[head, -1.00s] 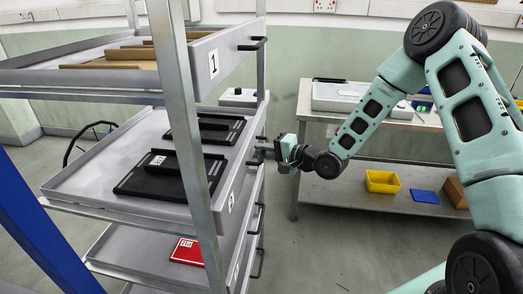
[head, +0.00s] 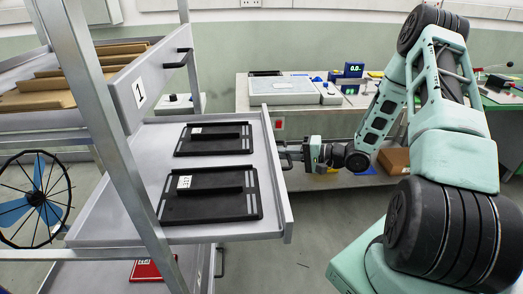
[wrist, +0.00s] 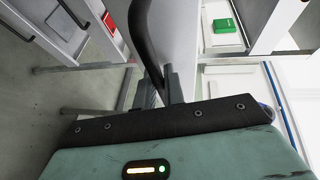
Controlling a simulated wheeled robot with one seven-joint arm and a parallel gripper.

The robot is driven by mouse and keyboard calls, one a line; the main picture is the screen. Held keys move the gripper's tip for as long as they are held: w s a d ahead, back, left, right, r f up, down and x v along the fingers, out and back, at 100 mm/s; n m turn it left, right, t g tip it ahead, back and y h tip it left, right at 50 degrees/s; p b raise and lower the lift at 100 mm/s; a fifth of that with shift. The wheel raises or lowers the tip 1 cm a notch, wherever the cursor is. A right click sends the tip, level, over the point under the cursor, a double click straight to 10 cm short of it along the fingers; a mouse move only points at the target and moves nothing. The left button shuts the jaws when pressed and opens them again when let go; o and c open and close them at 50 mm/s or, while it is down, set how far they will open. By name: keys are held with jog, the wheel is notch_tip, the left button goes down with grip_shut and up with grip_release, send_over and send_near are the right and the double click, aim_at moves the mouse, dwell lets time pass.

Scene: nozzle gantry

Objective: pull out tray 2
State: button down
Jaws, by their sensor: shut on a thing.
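Tray 2 (head: 130,205) is the grey middle tray of the rack, below the tray labelled 1. It sticks out well past the rack's posts and carries two flat black holders, a near one (head: 208,207) and a far one (head: 213,143). My gripper (head: 297,154) is at the tray's front, shut on its dark handle (head: 285,161). In the wrist view the fingers (wrist: 163,86) close around the dark curved handle (wrist: 143,35). The tray's number label is out of sight in the head view.
The upper tray 1 (head: 140,92) holds brown boards. A lower tray holds a red item (head: 148,270). A workbench (head: 263,99) with a scale and devices stands behind my gripper. A spoked wheel with blue parts (head: 37,198) is at left. Floor shows right of the tray.

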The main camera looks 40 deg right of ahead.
jog(key=s+d+p, duration=0.1)
jog(key=s+d, duration=0.3)
jog(key=d, duration=0.4)
jog(key=shift+s, duration=0.3)
jog(key=c, duration=1.8)
grip_release()
jog(key=shift+o, duration=0.2)
jog(key=b+v, duration=0.4)
jog(key=v, duration=1.3)
jog(key=shift+s+d, duration=0.15)
jog(key=shift+d, duration=0.05)
